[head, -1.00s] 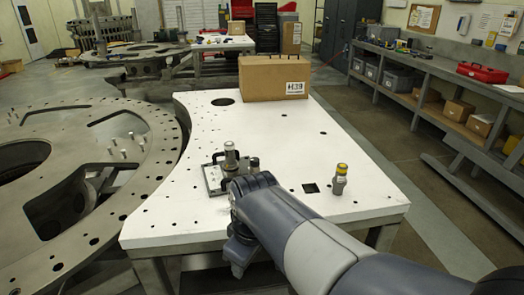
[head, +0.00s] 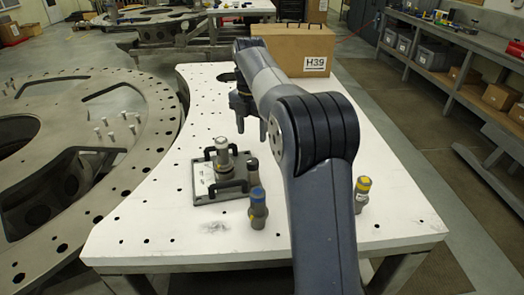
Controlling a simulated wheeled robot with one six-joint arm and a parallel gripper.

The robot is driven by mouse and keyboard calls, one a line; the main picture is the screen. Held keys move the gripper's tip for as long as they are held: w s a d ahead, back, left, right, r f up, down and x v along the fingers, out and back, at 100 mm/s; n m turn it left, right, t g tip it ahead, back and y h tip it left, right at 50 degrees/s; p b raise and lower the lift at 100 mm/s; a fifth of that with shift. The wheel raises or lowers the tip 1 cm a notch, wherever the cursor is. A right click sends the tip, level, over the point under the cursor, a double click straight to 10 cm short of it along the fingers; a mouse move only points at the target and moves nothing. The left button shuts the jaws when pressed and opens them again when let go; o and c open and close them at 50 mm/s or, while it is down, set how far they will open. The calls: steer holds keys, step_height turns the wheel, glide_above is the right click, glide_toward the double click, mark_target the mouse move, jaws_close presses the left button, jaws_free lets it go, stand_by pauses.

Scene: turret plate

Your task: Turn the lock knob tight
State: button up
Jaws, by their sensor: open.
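A grey square plate (head: 205,190) with black handles lies on the white table top, left of my arm. A round post with a silver top (head: 221,146) stands upright on it. A shorter dark knob with a pale top (head: 252,165) stands at the plate's right side; I cannot tell for sure which of these is the lock knob, or how tight it is. My gripper (head: 252,120) is open, pointing down above the table, behind and to the right of the post and apart from it. My own arm partly hides the gripper.
A blue-banded grey cylinder (head: 258,208) stands just in front of the plate. A yellow-topped one (head: 362,190) stands right of my arm. A cardboard box marked H39 (head: 315,62) sits at the table's back. A large metal ring (head: 140,130) adjoins the left edge.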

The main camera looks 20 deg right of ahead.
mark_target(253, 161)
step_height(253, 161, down, 11)
steer(key=shift+r, duration=0.1)
stand_by(0.4)
steer(key=shift+c, duration=0.6)
steer(key=c, duration=0.9)
